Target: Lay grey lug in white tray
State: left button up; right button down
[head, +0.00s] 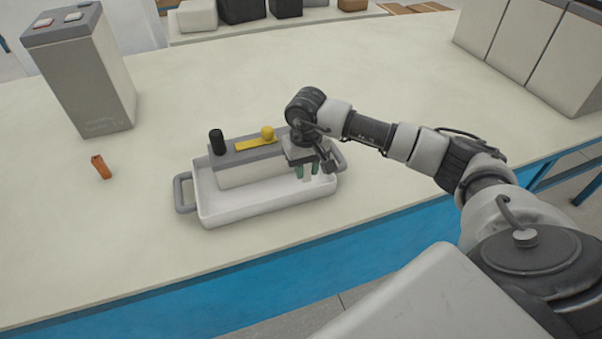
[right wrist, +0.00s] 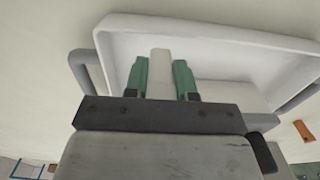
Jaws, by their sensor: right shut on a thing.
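The white tray (head: 265,208) with grey side handles sits on the table, and its wall also shows in the right wrist view (right wrist: 215,32). My right gripper (head: 307,170) is over the right end of the tray, pointing down. Its green fingers (right wrist: 161,78) are shut on a pale grey piece, the grey lug (right wrist: 160,66), which stands between them. I cannot tell whether the lug touches the tray floor. My left gripper is not in view.
A grey-topped block (head: 240,176) with a black post (head: 217,142) and a yellow piece (head: 256,143) stands at the tray's back. An orange piece (head: 101,167) lies left. A tall battery (head: 98,85) stands far left; more batteries (head: 535,48) stand upper right.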

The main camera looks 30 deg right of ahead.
jog(key=shift+w+f, duration=0.65)
jog(key=shift+w, duration=0.35)
notch_tip(320, 180, down, 4)
jog(key=shift+d+r+p, duration=0.1)
jog(key=shift+p, duration=0.45)
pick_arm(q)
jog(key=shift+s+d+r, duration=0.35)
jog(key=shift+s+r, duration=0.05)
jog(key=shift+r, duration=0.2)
pick_arm(e)
jog(key=shift+f, duration=0.2)
jog(key=c, duration=0.9)
grip_release()
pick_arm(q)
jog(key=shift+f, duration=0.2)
